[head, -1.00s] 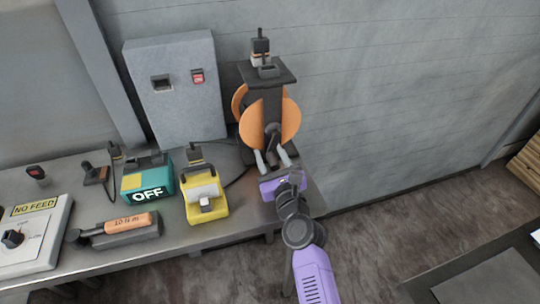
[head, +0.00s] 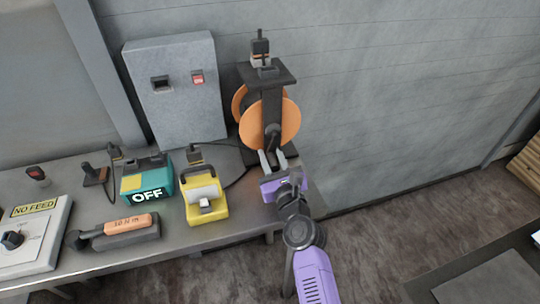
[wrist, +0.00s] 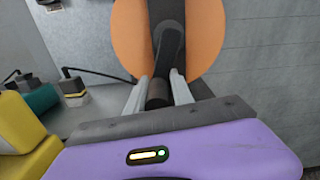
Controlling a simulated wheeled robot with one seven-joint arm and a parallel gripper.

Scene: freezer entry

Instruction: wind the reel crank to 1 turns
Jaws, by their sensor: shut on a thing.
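The reel (head: 289,122) has orange discs on a dark upright stand at the back right of the bench. Its dark crank arm (wrist: 169,52) hangs down from the hub in the wrist view. The crank's dark cylindrical handle (wrist: 157,93) sits at its lower end, between my fingers. My gripper (wrist: 158,90) is shut on this handle, with one pale finger on each side. It also shows in the head view (head: 272,160), low in front of the reel. The handle is mostly hidden by my gripper in the head view.
A yellow device (head: 207,200), a teal box marked OFF (head: 147,183) and an orange-handled tool (head: 130,224) stand left of the reel on the bench. A grey wall box (head: 175,110) stands behind them. The NO FEED panel (head: 35,240) is far left. Open floor (head: 370,240) lies right.

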